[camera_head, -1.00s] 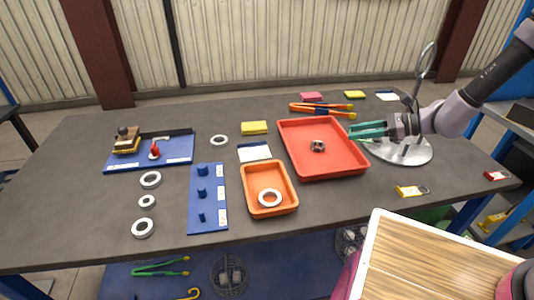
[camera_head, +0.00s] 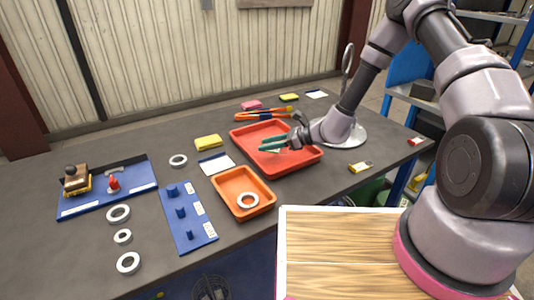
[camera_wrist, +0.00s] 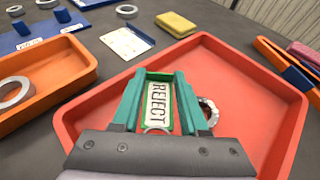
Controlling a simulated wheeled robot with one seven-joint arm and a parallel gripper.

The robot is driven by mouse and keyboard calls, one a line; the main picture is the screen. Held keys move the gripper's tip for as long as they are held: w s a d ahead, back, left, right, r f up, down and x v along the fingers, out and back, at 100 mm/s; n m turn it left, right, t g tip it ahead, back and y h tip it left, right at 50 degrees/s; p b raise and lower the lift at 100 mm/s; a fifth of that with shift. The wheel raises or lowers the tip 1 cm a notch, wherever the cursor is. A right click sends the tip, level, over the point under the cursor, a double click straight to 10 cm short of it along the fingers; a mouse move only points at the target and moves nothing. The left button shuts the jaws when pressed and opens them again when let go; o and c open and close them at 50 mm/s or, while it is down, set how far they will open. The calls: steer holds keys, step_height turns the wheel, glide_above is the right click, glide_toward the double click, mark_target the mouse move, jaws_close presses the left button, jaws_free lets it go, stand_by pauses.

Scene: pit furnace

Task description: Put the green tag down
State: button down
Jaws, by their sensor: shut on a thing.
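The green tag (camera_wrist: 157,103) has a white face reading REJECT. My gripper (camera_wrist: 158,80) is shut on it, with a teal finger on each side of the tag in the wrist view. In the head view my gripper (camera_head: 263,144) is over the red tray (camera_head: 303,165), and only a little of the tag shows under the fingers. In the wrist view the red tray (camera_wrist: 250,75) spreads around and below the tag. The gap between tag and tray floor is hard to judge.
An orange tray (camera_head: 228,182) with a white ring (camera_head: 248,200) stands left of the red tray. A yellow block (camera_head: 208,142), a white card (camera_head: 216,164) and orange-handled tongs (camera_head: 262,115) lie near. A round metal stand (camera_head: 349,132) is behind my arm.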

mark_target(268, 158)
steer(key=shift+d+f, duration=0.1)
steer(key=shift+f, duration=1.75)
steer(key=shift+f, duration=0.15)
steer(key=c, duration=0.7)
jaws_free()
